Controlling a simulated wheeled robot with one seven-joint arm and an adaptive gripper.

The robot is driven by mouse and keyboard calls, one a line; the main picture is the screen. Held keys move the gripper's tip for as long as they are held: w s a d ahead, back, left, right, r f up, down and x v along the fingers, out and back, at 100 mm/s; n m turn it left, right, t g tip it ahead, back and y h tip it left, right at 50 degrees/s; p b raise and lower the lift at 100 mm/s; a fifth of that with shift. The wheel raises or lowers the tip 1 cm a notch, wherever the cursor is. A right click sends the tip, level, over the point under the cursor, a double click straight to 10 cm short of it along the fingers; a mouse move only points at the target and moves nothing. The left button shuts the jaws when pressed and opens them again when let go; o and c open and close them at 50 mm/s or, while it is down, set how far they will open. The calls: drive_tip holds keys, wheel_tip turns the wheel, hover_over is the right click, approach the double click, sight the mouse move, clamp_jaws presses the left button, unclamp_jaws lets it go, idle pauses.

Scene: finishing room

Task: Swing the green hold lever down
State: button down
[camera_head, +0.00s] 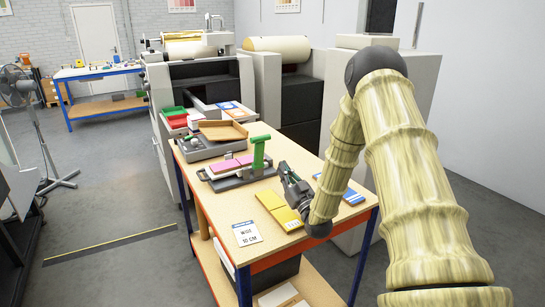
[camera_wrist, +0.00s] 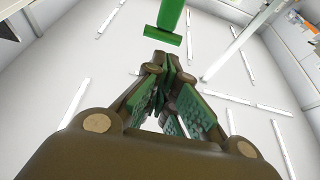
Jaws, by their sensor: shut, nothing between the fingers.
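The green hold lever (camera_head: 258,153) stands upright on a grey clamp fixture (camera_head: 230,181) on the table, with a short crossbar at its top.
Large machines (camera_head: 205,80) stand behind the table. Open floor lies to the left.

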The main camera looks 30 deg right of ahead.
sight(259, 151)
drive_tip(key=a+p+x, duration=0.1)
drive_tip(key=p+x, duration=0.4)
drive_tip(key=x, duration=0.8)
drive_tip(key=shift+w+d, duration=0.3)
drive_tip(key=shift+d, duration=0.1)
